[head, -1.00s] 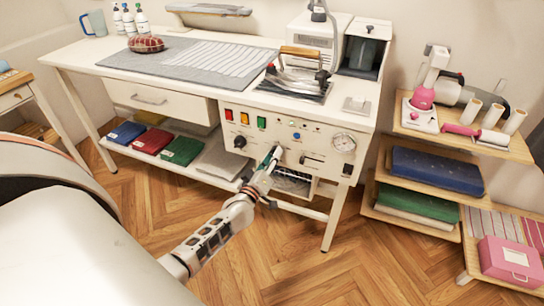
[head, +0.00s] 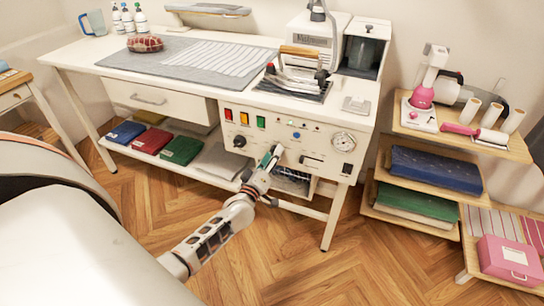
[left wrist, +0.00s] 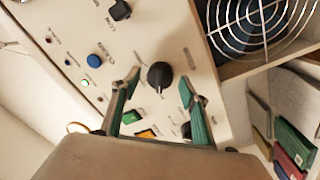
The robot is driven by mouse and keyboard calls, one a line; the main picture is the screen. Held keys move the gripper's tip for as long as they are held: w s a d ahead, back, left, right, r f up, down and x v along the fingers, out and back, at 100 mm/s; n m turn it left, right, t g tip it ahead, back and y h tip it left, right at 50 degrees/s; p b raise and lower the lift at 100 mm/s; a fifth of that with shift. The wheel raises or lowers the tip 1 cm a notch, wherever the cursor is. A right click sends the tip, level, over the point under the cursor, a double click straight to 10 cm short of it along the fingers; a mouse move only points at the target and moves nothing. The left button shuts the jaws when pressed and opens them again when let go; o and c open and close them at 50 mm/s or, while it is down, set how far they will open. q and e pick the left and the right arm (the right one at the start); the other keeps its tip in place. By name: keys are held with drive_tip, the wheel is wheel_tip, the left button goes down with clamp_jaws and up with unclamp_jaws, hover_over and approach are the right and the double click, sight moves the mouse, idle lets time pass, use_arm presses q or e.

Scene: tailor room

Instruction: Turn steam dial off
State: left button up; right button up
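A white control panel (head: 283,143) on the front of the ironing bench carries dials, buttons and a gauge. My left gripper (head: 272,156) is at the panel's lower middle. In the left wrist view the gripper (left wrist: 157,92) is open, its green-padded fingers on either side of a round black dial (left wrist: 160,76). The fingers show gaps to the dial, with no clear contact. In the head view my gripper hides this dial. Another black dial (head: 240,141) sits left of the gripper, and one (left wrist: 120,10) is at the wrist view's top. I cannot read which is labelled steam. My right gripper is not in view.
Red, orange and green buttons (head: 245,118) line the panel's upper left. A pressure gauge (head: 343,142) is at its right. A wire guard (left wrist: 255,25) lies beside the panel in the wrist view. An iron (head: 297,76) stands on top. The floor before the bench is clear.

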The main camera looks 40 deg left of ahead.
use_arm(q)
drive_tip(key=shift+s+d, duration=0.1)
drive_tip(key=shift+s, duration=0.05)
drive_tip(key=v, duration=1.1)
drive_tip(key=shift+s, duration=0.35)
drive_tip(key=shift+d, duration=0.1)
drive_tip(key=s+d+f+m+g+h+p, duration=0.2)
drive_tip(key=s+d+m+g+h+p, duration=0.1)
drive_tip(key=s+d+m, duration=0.5)
drive_tip(key=s+d+f+m+g+h+p, duration=0.3)
drive_tip(key=s+d+m, duration=0.5)
drive_tip(key=s+d, duration=0.4)
drive_tip(key=s+g, duration=0.1)
drive_tip(key=s, duration=0.2)
drive_tip(key=shift+d+f+m+g, duration=0.15)
drive_tip(key=shift+d+m+g, duration=0.15)
drive_tip(key=shift+g, duration=0.1)
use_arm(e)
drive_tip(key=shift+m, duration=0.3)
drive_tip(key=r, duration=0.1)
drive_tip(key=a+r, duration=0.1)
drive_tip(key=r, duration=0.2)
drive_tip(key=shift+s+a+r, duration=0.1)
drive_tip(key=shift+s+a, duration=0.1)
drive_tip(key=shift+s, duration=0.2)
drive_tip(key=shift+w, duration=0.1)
